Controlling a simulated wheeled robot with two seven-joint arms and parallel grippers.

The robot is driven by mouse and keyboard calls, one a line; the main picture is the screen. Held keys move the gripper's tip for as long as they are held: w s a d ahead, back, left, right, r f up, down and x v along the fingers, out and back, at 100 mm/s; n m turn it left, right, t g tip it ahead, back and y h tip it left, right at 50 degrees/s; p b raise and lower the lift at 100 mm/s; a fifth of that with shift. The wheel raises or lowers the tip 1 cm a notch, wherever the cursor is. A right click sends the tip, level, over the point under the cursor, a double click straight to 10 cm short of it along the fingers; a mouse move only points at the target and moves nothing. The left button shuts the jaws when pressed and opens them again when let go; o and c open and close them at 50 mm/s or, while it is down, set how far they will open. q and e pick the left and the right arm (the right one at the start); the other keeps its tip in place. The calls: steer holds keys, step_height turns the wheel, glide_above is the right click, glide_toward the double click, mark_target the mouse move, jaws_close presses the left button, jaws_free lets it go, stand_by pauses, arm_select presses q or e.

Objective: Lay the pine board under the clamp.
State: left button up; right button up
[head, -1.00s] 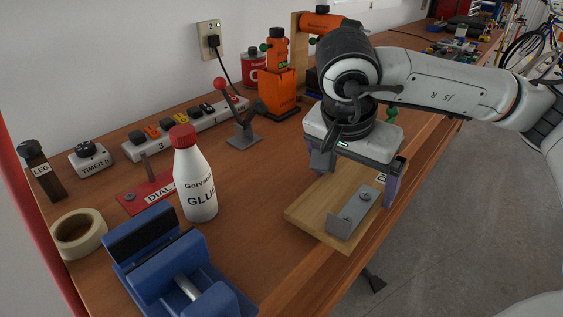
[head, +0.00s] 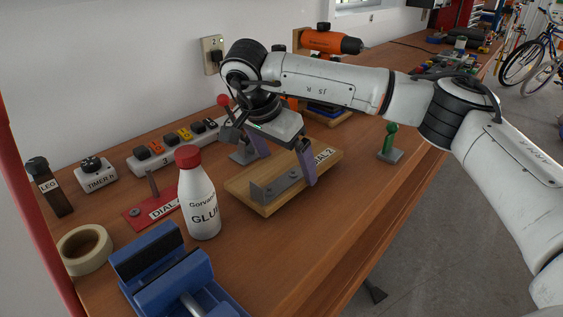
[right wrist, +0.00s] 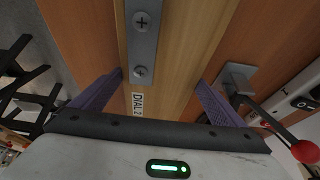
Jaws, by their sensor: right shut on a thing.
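The pine board (head: 238,190), with a grey metal bracket (head: 276,187) screwed on top and a "DIAL 2" label, is in the middle of the bench. My right gripper (head: 286,168) is shut across its width, a purple finger at each long side; the right wrist view shows the board (right wrist: 185,50) between them. I cannot tell if the board touches the bench. A red-knobbed toggle clamp (head: 242,156) stands just behind the board, partly hidden by my gripper; its knob (right wrist: 303,150) shows in the right wrist view. My left gripper is out of view.
A glue bottle (head: 199,205) stands close left of the board. A blue vise (head: 165,270), tape roll (head: 84,250) and red plate (head: 140,211) lie further left. A green-handled clamp (head: 390,144) stands to the right.

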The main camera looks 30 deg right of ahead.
steer(key=shift+w+a+f, duration=0.25)
steer(key=shift+w+f, duration=0.25)
steer(key=shift+f, duration=0.2)
steer(key=shift+f, duration=0.2)
steer(key=o, duration=1)
steer(key=v, duration=1.2)
steer(key=shift+r, duration=0.2)
steer(key=shift+s, duration=0.1)
